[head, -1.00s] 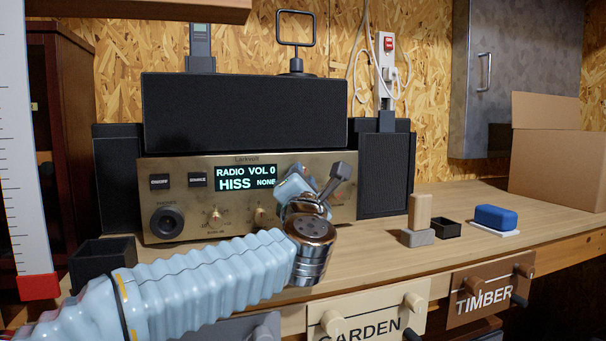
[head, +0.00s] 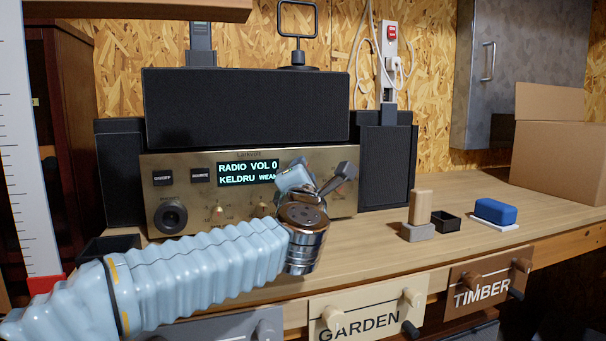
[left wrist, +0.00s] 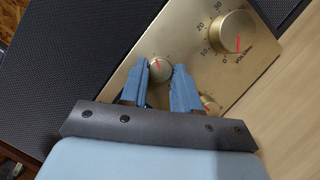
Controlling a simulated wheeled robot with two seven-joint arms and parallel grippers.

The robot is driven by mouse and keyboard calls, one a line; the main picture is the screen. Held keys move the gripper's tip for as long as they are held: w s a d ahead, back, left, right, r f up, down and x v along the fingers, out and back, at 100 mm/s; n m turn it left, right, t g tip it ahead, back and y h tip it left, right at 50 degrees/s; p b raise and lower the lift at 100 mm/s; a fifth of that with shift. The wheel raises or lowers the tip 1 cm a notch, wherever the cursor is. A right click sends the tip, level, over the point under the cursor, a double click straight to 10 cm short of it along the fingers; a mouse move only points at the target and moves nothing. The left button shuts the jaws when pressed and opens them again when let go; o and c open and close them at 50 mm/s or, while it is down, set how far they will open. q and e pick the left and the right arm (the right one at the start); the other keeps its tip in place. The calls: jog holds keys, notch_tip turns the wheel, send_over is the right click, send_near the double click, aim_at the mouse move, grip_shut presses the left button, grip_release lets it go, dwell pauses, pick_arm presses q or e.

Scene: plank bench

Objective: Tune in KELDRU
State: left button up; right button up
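The brass-fronted radio (head: 230,200) stands on the bench. Its lit display (head: 248,173) reads "RADIO VOL 0" and "KELDRU WEAK", the last letter partly covered. My left gripper (left wrist: 162,74) is at the radio's front; its blue fingers are on both sides of a small round knob (left wrist: 160,66) with a red mark and appear closed on it. In the head view my left gripper (head: 318,185) hides this knob and the right part of the panel. The larger volume knob (left wrist: 233,34) has its red pointer near 0. My right gripper is not in view.
Another small knob (left wrist: 208,102) sits close beside the right finger. Black speakers flank the radio, and a long black box (head: 245,110) is above it. A wooden block (head: 420,207), blue sponge-like block (head: 494,210) and cardboard box (head: 560,145) stand to the right.

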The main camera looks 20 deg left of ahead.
pick_arm(q)
jog(key=o, duration=0.4)
jog(key=shift+c, duration=0.2)
jog(key=shift+b+v, duration=1.45)
jog(key=shift+v, duration=5.5)
jog(key=shift+w+d, duration=0.1)
